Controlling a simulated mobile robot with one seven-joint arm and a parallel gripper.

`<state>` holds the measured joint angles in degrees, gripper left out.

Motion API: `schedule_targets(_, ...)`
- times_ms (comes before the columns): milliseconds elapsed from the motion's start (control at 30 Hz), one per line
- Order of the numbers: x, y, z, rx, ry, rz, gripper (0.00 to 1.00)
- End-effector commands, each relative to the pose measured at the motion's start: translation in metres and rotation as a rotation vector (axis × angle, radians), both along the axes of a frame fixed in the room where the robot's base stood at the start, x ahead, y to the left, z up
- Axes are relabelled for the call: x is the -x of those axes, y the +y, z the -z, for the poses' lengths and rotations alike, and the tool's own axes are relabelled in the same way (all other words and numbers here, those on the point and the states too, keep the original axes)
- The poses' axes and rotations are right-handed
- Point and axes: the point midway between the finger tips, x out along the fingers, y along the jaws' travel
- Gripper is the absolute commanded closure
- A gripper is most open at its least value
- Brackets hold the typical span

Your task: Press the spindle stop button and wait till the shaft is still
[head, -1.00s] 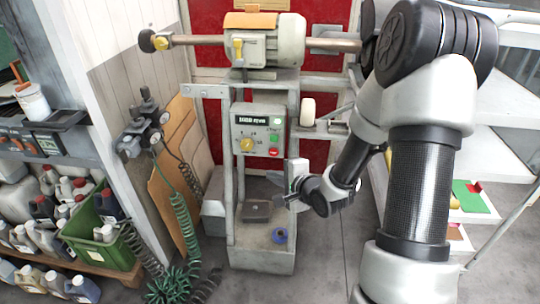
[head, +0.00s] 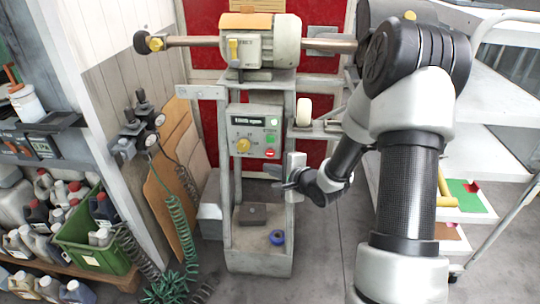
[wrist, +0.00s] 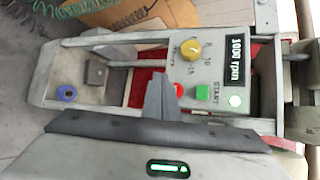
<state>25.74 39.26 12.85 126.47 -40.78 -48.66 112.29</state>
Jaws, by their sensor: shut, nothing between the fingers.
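The control box (head: 257,132) sits on the machine's front, with a yellow knob (head: 243,145), a green start button (head: 271,138) and a red button (head: 270,154) below it. In the wrist view the red button (wrist: 179,90) shows beside my gripper (wrist: 160,85), next to the green button (wrist: 203,92). My gripper (head: 274,177) is shut and empty, just below the red button; I cannot tell whether it touches the box. The display (wrist: 227,60) appears to read 1000 rpm. The shaft (head: 190,41) runs level through the motor housing (head: 262,42); whether it turns cannot be told.
The stand's lower tray holds a blue ring (head: 277,237) and a dark block (head: 253,213). Green coiled hoses (head: 182,225) hang at left, near a green crate (head: 95,240) of bottles. A white shelf cart (head: 490,150) stands at right. The grey floor before the stand is clear.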

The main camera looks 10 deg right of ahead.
Motion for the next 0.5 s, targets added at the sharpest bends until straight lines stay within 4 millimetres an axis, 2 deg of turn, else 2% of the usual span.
schedule_targets(233,-0.027,-0.009,-0.001,0.000,0.002,-0.001,1.00)
schedule_targets(500,-0.036,-0.011,0.000,0.001,0.001,-0.001,1.00)
